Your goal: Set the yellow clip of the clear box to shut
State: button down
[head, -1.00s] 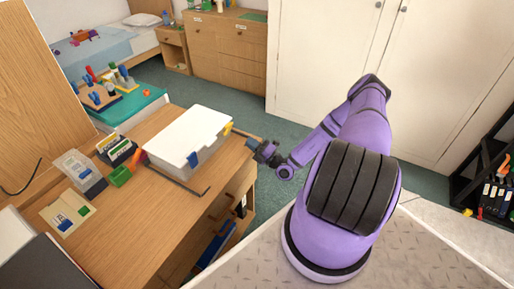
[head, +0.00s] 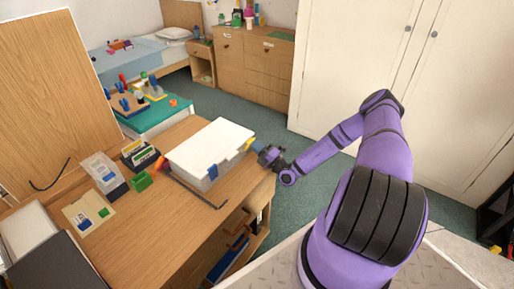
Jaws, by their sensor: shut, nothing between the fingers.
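The clear box (head: 203,181) with a white lid (head: 212,143) stands on the wooden desk. Its yellow clip (head: 249,144) is on the right side of the box, near the far corner. A blue clip (head: 212,171) sits on the near side. My gripper (head: 257,146) is shut and empty, right beside the yellow clip at the desk's right edge. The clip is small and partly covered by the gripper, so I cannot tell its exact position or whether the fingers touch it.
A dark bent rod (head: 194,190) lies along the box's near-left side. A green block (head: 142,181), a card holder (head: 139,154) and a clear-and-black holder (head: 105,172) stand left of the box. A teal table (head: 158,115) with toys is behind. Floor right of the desk is clear.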

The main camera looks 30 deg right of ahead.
jog(key=r+g, duration=0.1)
jog(key=w+g+h, duration=0.1)
jog(key=g, duration=0.1)
jog(key=shift+w+a+r+g, duration=0.3)
jog(key=shift+r, duration=0.1)
jog(key=shift+s, duration=0.1)
jog(key=r+v, duration=0.1)
jog(key=v, duration=1.2)
jog(key=shift+s, duration=0.45)
